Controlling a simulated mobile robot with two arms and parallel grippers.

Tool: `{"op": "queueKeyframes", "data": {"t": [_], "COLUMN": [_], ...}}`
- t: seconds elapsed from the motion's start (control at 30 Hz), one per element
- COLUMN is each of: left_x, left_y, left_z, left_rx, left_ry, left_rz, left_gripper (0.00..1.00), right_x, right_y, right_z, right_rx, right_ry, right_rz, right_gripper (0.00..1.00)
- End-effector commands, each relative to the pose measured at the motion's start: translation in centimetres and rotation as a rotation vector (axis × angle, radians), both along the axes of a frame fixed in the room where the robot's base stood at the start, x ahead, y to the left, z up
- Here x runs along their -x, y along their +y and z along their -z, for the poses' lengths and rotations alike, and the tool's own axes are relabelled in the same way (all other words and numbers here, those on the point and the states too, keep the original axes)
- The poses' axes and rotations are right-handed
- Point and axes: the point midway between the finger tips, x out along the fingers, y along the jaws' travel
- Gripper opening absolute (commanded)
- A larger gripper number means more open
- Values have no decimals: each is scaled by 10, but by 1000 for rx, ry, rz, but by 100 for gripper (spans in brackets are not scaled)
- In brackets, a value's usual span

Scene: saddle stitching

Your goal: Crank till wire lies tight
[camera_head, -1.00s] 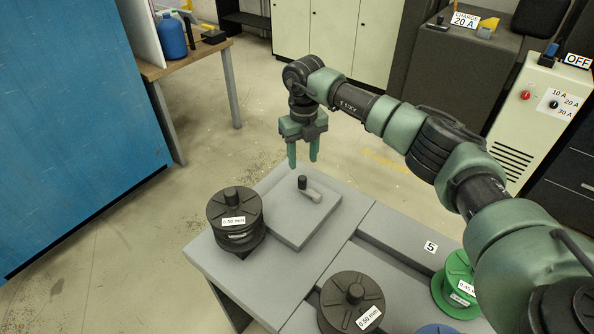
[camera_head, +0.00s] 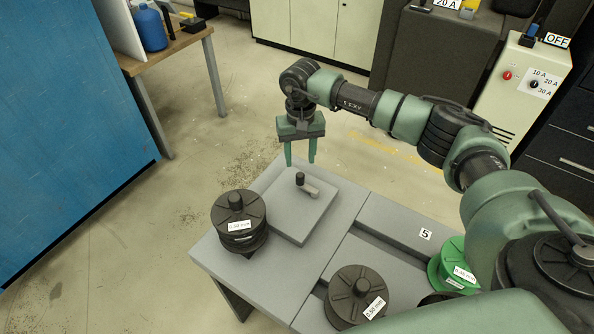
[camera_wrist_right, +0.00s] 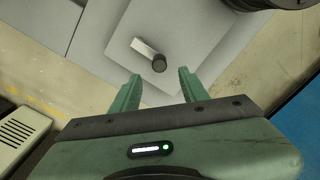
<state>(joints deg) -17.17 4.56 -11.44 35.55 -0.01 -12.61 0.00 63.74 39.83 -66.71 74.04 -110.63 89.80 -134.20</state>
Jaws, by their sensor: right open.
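The crank (camera_head: 306,185) is a small light grey arm with a dark upright knob (camera_head: 299,178). It sits on a raised grey square block on the grey bench. My right gripper (camera_head: 301,164) is open and points down just above and behind the knob. In the right wrist view the crank arm (camera_wrist_right: 145,48) and the knob (camera_wrist_right: 159,64) show just beyond my open fingertips (camera_wrist_right: 160,80), with nothing between the fingers. A black spool (camera_head: 240,208) labelled 0.50 mm stands left of the block. I make out no wire. My left gripper is not in view.
Another black 0.50 mm spool (camera_head: 347,283) and a green spool (camera_head: 443,262) stand nearer on the grey bench (camera_head: 385,225). A number 5 label lies near the green spool. A blue cabinet (camera_head: 70,120) is at the left; open floor lies beyond the bench.

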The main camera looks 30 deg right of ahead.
Motion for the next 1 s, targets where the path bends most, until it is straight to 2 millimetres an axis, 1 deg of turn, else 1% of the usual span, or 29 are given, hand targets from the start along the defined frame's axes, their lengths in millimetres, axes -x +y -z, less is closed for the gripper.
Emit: {"op": "queueKeyframes", "data": {"t": [0.07,0.17,0.4,0.5,0.7,0.9,0.93,0.97,1.0], "left_x": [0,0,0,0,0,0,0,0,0], "left_y": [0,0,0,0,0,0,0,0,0], "left_z": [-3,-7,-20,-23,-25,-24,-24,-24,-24], "left_rx": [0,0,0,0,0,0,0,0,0], "left_ry": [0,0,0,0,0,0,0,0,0], "left_rz": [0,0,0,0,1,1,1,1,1], "left_gripper": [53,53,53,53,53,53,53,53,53], "right_x": [1,2,2,1,1,1,1,1,1], "right_y": [0,0,1,0,0,0,0,0,0], "right_z": [3,14,52,65,77,78,78,78,78], "right_rx": [0,1,0,0,0,0,0,0,0], "right_ry": [2,4,4,3,1,0,0,0,0], "right_rz": [-25,-28,-26,-25,-25,-25,-25,-25,-25], "right_gripper": [45,45,45,45,45,45,42,34,22]}}
